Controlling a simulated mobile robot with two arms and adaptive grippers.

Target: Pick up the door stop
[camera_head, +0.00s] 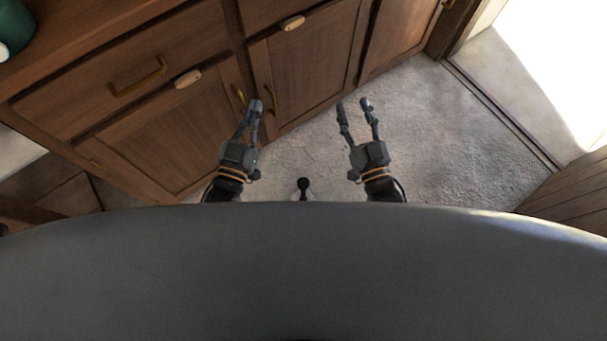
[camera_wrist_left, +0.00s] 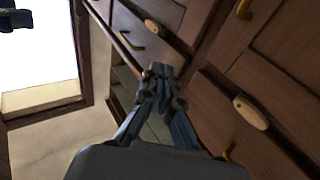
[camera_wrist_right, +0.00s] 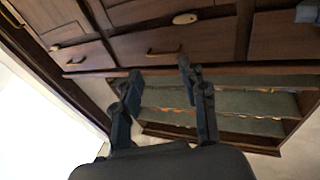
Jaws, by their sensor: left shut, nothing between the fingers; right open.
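A small dark object with a round top (camera_head: 303,185), possibly the door stop, stands on the pale floor between my two arms in the head view. Its lower part is pale, and my own grey body covers the area just below it. My left gripper (camera_head: 254,104) is shut and empty, in front of the cabinet doors, up and left of the object. My right gripper (camera_head: 353,104) is open and empty over the floor, up and right of it. The wrist views show the left fingertips (camera_wrist_left: 160,70) together and the right fingertips (camera_wrist_right: 160,70) apart. Neither wrist view shows the object.
Wooden cabinets (camera_head: 180,130) with handles run along the left and top. Carpet-like floor (camera_head: 440,125) is clear to the right, up to a threshold strip (camera_head: 500,112) and a bright opening. Wooden panelling (camera_head: 570,195) stands at the right edge. Open shelves (camera_wrist_right: 220,122) show in the right wrist view.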

